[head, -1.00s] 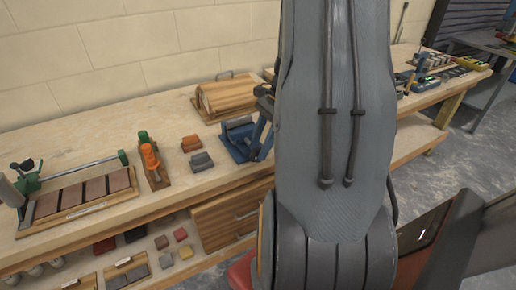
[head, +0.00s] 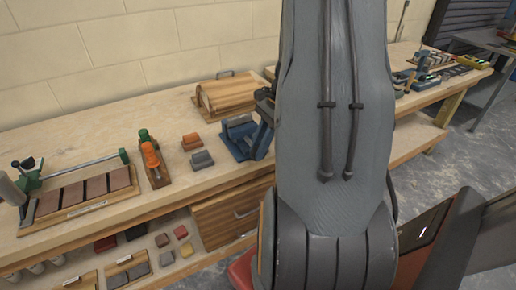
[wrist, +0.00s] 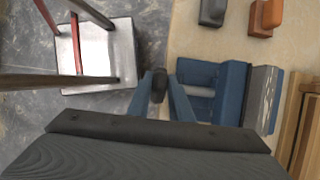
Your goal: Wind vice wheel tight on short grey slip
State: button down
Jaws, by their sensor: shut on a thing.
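The blue vice (wrist: 232,88) sits at the bench's front edge; it also shows in the head view (head: 232,151). A light grey slip (wrist: 262,97) stands between its blue jaws. I cannot tell how firmly it is gripped. At the vice's near end is a dark wheel or knob (wrist: 160,86). My gripper (wrist: 159,95) has its blue fingers closed around this knob; in the head view its fingers (head: 264,138) reach down beside the vice. The rest of the wheel and the screw are partly hidden by my fingers and arm.
Loose grey (head: 201,160) and orange (head: 191,141) blocks lie left of the vice. A wooden box (head: 228,95) stands behind it.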

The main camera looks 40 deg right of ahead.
jog(key=y, duration=0.2)
jog(key=d+t+y, duration=0.1)
jog(key=y, duration=0.2)
jog(key=shift+s+f, duration=0.1)
jog(key=shift+f, duration=0.1)
jog(key=y, duration=0.1)
jog(key=y+b, duration=0.1)
jog(key=t+y, duration=0.1)
jog(key=shift+d+f+y, duration=0.25)
jog(key=shift+d+y, duration=0.05)
jog(key=shift+y, duration=0.1)
jog(key=shift+s+y+b, duration=0.1)
jog(key=shift+y+b, duration=0.45)
jog(key=shift+y, duration=0.05)
jog(key=c, duration=1.6)
grip_release()
jog(key=shift+t+y, duration=0.3)
jog(key=b+v, duration=0.2)
jog(key=v, duration=0.6)
jog(key=shift+b, duration=0.35)
